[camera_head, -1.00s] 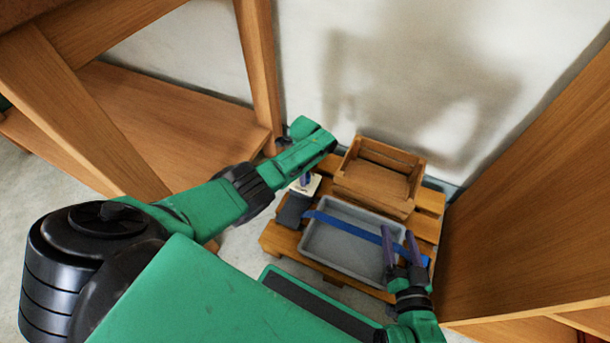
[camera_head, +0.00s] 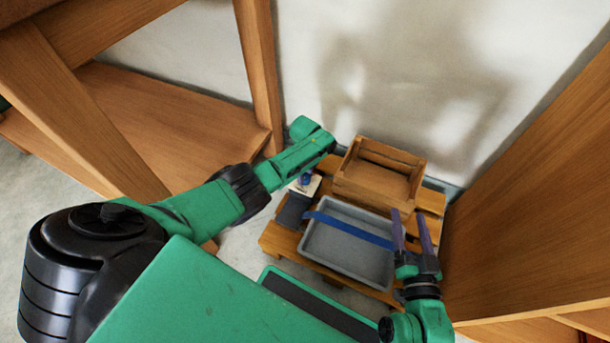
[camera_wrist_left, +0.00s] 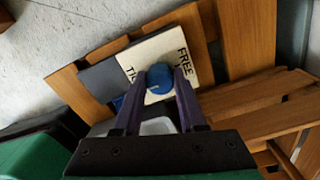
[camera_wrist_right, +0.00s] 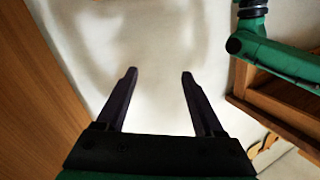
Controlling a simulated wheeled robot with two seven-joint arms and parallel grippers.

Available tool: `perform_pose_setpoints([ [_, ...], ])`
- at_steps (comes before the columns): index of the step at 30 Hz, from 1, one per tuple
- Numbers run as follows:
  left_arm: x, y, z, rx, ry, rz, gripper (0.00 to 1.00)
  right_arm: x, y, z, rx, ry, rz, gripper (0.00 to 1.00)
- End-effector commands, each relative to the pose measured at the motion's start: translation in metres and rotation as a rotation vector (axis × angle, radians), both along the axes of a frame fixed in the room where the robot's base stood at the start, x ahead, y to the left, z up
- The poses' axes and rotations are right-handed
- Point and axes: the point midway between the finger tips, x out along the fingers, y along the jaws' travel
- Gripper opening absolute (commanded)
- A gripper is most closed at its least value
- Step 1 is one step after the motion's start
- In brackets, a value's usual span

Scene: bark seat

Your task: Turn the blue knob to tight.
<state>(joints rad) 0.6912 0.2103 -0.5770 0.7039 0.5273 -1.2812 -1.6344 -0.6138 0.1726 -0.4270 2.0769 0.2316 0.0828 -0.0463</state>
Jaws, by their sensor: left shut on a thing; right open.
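The blue knob (camera_wrist_left: 158,76) sits on a cream plate (camera_wrist_left: 150,52) lettered FREE on the right and, partly hidden, TI... on the left. A short pale mark shows on the knob's lower left part. My left gripper (camera_wrist_left: 162,74) has a finger on each side of the knob and is shut on it. In the head view the knob (camera_head: 306,179) shows just below my left forearm. My right gripper (camera_head: 409,213) is open and empty, right of the grey tray (camera_head: 345,262). In the right wrist view its fingers (camera_wrist_right: 159,72) stand apart with nothing between.
A blue strap (camera_head: 350,230) crosses the tray, which stands on a wooden pallet (camera_head: 277,241). A wooden crate (camera_head: 374,186) stands behind the tray. A dark grey block (camera_head: 292,210) lies by the plate. Wooden panels (camera_head: 540,200) bound the right side, and a wall is behind.

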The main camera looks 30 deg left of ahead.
Motion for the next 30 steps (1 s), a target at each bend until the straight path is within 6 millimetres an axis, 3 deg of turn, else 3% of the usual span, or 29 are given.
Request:
perform_pose_setpoints([
  [6,0.0,-0.001,0.0,-0.003,0.0,0.0,0.0,0.0,0.0,0.0,-0.004,-0.001,0.002,0.7],
  [7,0.0,-0.001,0.0,-0.003,0.0,0.0,0.44,0.0,0.0,0.0,-0.004,-0.001,0.004,0.7],
  [9,0.0,-0.001,0.0,-0.002,0.0,0.001,0.7,-0.001,0.0,0.0,-0.005,0.0,0.004,0.7],
  [21,0.0,0.0,0.002,-0.001,0.0,0.002,0.7,-0.004,0.0,-0.004,-0.006,0.016,0.005,0.7],
  [30,0.0,0.0,0.02,-0.001,0.0,0.003,0.7,-0.042,0.003,-0.047,-0.037,0.196,0.039,0.7],
])
